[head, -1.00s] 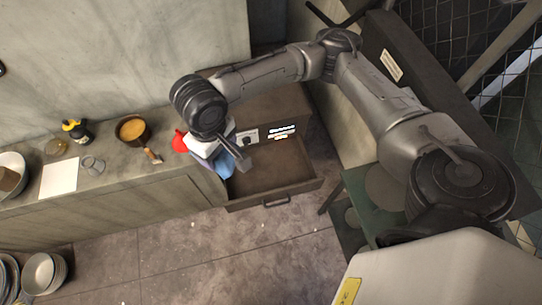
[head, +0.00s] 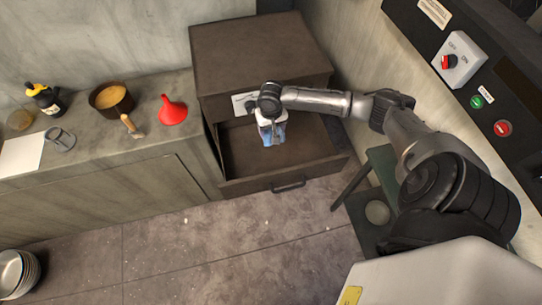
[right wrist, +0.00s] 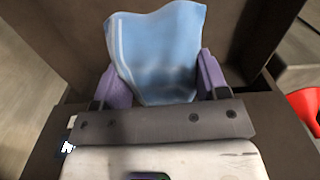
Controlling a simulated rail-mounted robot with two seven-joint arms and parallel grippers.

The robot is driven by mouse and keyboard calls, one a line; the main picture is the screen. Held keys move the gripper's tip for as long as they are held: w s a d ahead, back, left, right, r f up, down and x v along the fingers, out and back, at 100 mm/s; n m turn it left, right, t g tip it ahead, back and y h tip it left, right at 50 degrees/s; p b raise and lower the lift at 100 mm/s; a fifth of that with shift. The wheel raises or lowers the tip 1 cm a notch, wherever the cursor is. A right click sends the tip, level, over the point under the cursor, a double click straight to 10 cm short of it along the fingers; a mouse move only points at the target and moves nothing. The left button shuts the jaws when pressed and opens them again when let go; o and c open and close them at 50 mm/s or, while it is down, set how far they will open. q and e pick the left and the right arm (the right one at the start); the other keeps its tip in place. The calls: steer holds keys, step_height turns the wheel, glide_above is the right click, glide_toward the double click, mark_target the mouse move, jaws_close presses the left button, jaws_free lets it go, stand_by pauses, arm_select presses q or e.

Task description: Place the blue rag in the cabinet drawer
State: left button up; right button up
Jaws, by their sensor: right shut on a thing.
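The blue rag (right wrist: 156,50) is between the two purple fingers of my right gripper (right wrist: 160,85) in the right wrist view. In the head view my right gripper (head: 272,128) is over the open cabinet drawer (head: 243,186), with a bit of the blue rag (head: 268,138) showing below it. My right gripper is shut on the rag. The drawer is pulled out of the dark brown cabinet (head: 255,50) and looks empty where its inside shows. Whether the rag touches the drawer floor cannot be told. My left gripper is not in view.
A red funnel (head: 172,110) stands on the counter (head: 120,150) left of the cabinet. A pan (head: 111,100), a glass (head: 60,138) and a dark bottle (head: 46,99) stand farther left. A green stool (head: 380,172) is right of the drawer. A control panel is on the right.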

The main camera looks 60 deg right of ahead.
steer(key=s+d+f+b, duration=0.2)
steer(key=d+f, duration=0.2)
steer(key=f, duration=0.2)
steer(key=b, duration=0.2)
glide_above(281, 148)
steer(key=shift+m, duration=0.4)
step_height(281, 148, down, 6)
steer(key=shift+f, duration=0.1)
step_height(281, 148, down, 3)
steer(key=shift+f+b, duration=0.2)
steer(key=shift+b, duration=0.3)
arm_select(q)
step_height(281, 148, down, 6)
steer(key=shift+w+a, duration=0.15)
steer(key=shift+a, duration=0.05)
arm_select(e)
steer(key=shift+f, duration=0.1)
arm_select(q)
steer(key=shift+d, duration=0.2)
arm_select(e)
steer(key=shift+f, duration=0.1)
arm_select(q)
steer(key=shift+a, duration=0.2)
arm_select(e)
steer(key=o, duration=0.9)
